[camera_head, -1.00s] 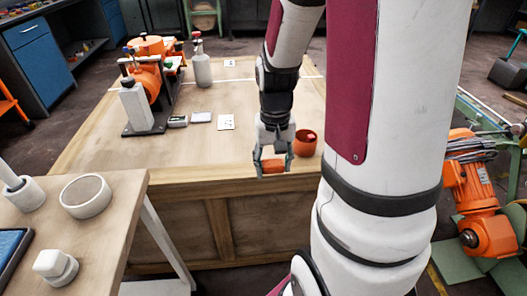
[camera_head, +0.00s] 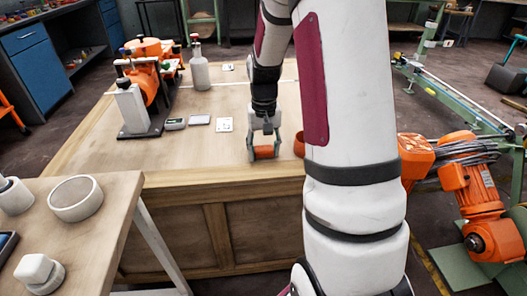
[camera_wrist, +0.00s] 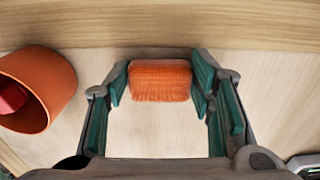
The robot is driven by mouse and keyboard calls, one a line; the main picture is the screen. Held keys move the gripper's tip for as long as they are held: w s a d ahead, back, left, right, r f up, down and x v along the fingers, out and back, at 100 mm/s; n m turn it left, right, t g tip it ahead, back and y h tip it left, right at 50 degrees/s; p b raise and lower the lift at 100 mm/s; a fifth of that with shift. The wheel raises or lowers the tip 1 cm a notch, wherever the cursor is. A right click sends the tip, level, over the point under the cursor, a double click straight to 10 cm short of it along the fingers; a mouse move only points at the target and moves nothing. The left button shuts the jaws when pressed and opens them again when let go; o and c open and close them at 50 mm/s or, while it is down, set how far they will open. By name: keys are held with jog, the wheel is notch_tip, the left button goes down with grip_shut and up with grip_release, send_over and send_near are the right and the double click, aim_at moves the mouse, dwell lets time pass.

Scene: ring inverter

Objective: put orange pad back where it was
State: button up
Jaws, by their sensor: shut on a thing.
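The orange pad (camera_head: 264,152) is a small rounded block held between the two fingers of my gripper (camera_head: 265,153), near the front edge of the wooden table (camera_head: 180,152). In the wrist view the pad (camera_wrist: 160,80) sits between the green-lined fingertips of my gripper (camera_wrist: 161,78), with pale table surface behind it. My gripper is shut on it. I cannot tell whether the pad touches the table. An orange cup (camera_head: 299,146) stands just right of my gripper, partly hidden by my arm. The wrist view shows the cup (camera_wrist: 62,82) at left with a red thing (camera_wrist: 12,98) inside.
An orange machine on a dark base (camera_head: 145,95), a white bottle (camera_head: 199,68) and several small flat items (camera_head: 199,120) stand farther back. A side bench at lower left holds a round white dish (camera_head: 76,200). The table's front left is clear.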

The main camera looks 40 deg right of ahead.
jog(key=shift+f, duration=0.15)
jog(key=o, duration=1)
